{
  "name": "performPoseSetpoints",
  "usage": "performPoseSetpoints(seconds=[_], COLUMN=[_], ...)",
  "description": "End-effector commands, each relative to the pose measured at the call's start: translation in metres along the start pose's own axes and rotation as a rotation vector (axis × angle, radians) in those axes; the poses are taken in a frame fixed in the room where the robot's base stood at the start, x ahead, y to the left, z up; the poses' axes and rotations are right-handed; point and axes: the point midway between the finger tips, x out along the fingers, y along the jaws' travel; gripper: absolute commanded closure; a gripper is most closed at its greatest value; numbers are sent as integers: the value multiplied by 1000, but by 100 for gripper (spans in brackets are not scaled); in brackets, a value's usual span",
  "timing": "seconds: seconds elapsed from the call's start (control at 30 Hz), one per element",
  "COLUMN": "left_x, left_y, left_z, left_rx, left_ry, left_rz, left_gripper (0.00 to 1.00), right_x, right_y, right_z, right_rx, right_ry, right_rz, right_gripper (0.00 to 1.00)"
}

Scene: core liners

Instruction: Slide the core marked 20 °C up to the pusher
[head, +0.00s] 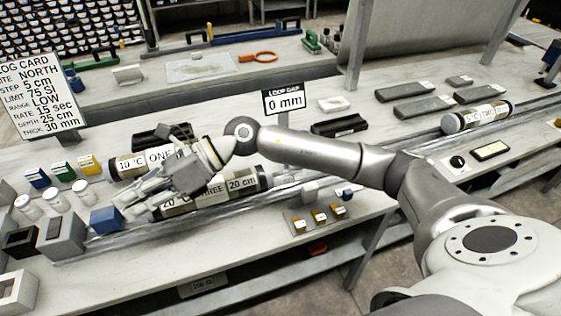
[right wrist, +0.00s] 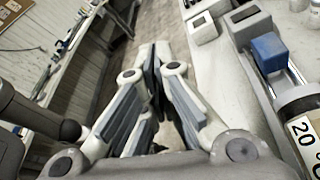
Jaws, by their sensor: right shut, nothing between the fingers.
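My right gripper (head: 122,199) is shut and empty in front of the core's left end. My left gripper is not in view.
A core marked 10 °C ONE (head: 128,166) lies behind, and a core marked 5 °C TWO (head: 477,116) lies far right. A grey block (head: 62,234) stands at the rail's left end. White jars (head: 84,191) stand behind the rail. A sign reads loop gap 0 mm (head: 284,101).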

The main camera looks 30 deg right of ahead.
Motion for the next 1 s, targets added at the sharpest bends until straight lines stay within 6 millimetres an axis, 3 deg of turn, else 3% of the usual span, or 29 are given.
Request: performPoseSetpoints(seconds=[0.17, 0.3, 0.5, 0.6, 0.73, 1.0], left_x=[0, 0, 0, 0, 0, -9], left_y=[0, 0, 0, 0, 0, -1], left_z=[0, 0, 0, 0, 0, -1], left_rx=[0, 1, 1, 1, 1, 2], left_ry=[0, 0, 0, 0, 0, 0], left_rz=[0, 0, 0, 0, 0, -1], left_gripper=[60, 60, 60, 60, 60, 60], right_x=[-62, -144, -260, -295, -314, -306], right_y=[-52, -90, -113, -113, -113, -126], right_z=[-47, -71, -78, -77, -79, -112], right_rx=[-210, -283, -259, -232, -211, -206], right_ry=[431, 768, 1128, 1224, 1277, 1281], right_rz=[-112, -213, -331, -361, -376, -372], right_gripper=[100, 100, 100, 100, 100, 100])
